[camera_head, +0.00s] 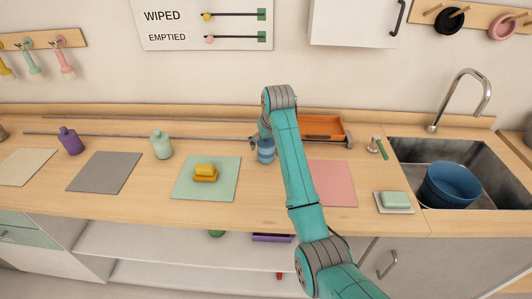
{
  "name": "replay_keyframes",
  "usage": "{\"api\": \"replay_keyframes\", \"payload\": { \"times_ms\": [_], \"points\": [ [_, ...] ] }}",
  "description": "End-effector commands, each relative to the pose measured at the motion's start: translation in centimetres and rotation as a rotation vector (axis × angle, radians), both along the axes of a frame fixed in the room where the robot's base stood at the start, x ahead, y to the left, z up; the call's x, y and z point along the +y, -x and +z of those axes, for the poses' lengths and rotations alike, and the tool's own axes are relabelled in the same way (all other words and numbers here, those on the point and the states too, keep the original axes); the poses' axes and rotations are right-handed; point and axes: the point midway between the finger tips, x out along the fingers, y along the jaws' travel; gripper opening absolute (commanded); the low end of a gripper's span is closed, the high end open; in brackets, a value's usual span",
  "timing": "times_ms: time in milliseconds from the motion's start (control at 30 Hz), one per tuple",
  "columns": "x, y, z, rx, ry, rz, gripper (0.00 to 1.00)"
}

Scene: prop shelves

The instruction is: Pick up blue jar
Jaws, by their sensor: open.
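The blue jar (265,152) stands upright on the wooden counter, between the mint mat and the pink mat. My teal arm reaches over the counter from the lower right and partly covers the jar's right side. My gripper (258,141) is at the jar's top left, mostly hidden behind the arm's end. It is open. Whether its fingers touch the jar or stand around it is too small to tell.
A yellow block (205,170) lies on the mint mat (187,188). A purple jar (70,141) and a mint jar (161,145) stand to the left. An orange tray (322,128) is behind my arm. The sink (420,153) holds blue bowls (452,184). A rail (105,136) runs along the back.

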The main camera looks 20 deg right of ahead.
Motion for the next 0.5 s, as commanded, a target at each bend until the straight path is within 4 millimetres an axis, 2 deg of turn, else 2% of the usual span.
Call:
{"api": "replay_keyframes", "payload": {
  "times_ms": [100,233,500],
  "points": [
    [-0.2,-0.6,-1.8,0.004,0.0,-0.001,0.89],
    [-0.2,-1.3,-3.2,0.002,0.0,0.0,0.89],
    [-0.2,-1.6,-3.9,0.0,0.0,0.0,0.89]
  ]
}}
